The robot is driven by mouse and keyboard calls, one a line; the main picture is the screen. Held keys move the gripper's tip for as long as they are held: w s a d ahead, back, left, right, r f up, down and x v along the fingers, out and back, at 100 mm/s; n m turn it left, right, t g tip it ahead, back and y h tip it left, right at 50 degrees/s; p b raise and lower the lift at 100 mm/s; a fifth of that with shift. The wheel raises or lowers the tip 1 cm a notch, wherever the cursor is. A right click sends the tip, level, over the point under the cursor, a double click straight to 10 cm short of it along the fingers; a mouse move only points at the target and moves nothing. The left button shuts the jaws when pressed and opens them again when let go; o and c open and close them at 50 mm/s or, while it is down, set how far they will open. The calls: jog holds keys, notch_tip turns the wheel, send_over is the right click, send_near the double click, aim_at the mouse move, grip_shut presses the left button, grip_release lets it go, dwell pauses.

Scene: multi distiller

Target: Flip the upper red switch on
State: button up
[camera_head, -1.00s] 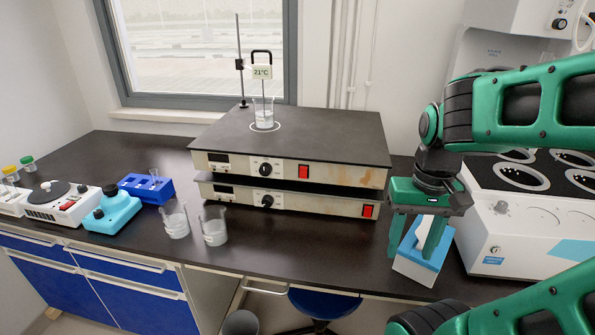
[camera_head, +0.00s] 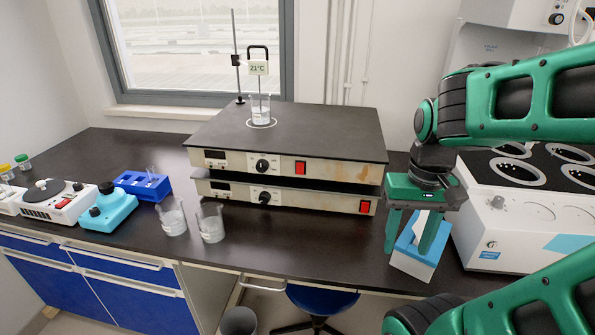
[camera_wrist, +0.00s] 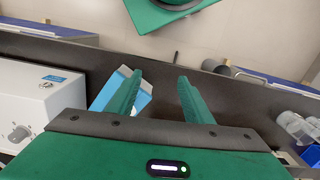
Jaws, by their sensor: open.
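The upper red switch (camera_head: 300,168) is on the front panel of the upper hotplate (camera_head: 330,170), right of its black knob. A second red switch (camera_head: 365,207) is on the lower hotplate (camera_head: 325,202), nearer its right end. The two hotplates are stacked on the dark bench. My gripper (camera_head: 408,248) is open and empty, pointing down to the right of the hotplates, apart from both switches. In the wrist view my gripper (camera_wrist: 158,97) shows its two fingers spread. Neither switch is visible in the wrist view.
A blue and white tissue box (camera_head: 415,258) is beside and partly behind my fingers. A white bath unit (camera_head: 515,225) stands to the right. Two beakers (camera_head: 190,220) stand left of the hotplates. A beaker (camera_head: 260,108) and a stand (camera_head: 236,60) are on the top plate.

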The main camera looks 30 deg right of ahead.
jog(key=shift+s+r, duration=0.2)
jog(key=shift+s, duration=0.15)
jog(key=c, duration=0.5)
jog(key=shift+r+n, duration=0.3)
jog(key=shift+r, duration=0.05)
jog(key=c, duration=0.5)
jog(key=w+r+n, duration=0.1)
jog(key=w, duration=0.1)
jog(key=w+r+n, duration=0.1)
jog(key=w+n, duration=0.1)
jog(key=w, duration=0.1)
jog(key=w+r+n+h, duration=0.1)
jog(key=w, duration=0.2)
jog(key=shift+n+t, duration=0.3)
jog(key=shift+t, duration=0.1)
grip_shut()
jog(key=w+a+r+n+t, duration=0.1)
jog(key=w+a+r+n, duration=0.2)
jog(key=w+a+n, duration=0.3)
jog(key=w+a+r+n+t+h, duration=0.1)
jog(key=w+a+r+n, duration=0.2)
jog(key=w, duration=1)
jog(key=a+n, duration=0.3)
jog(key=shift+w+a+r, duration=0.15)
jog(key=shift+a+r, duration=0.15)
jog(key=shift+r, duration=0.1)
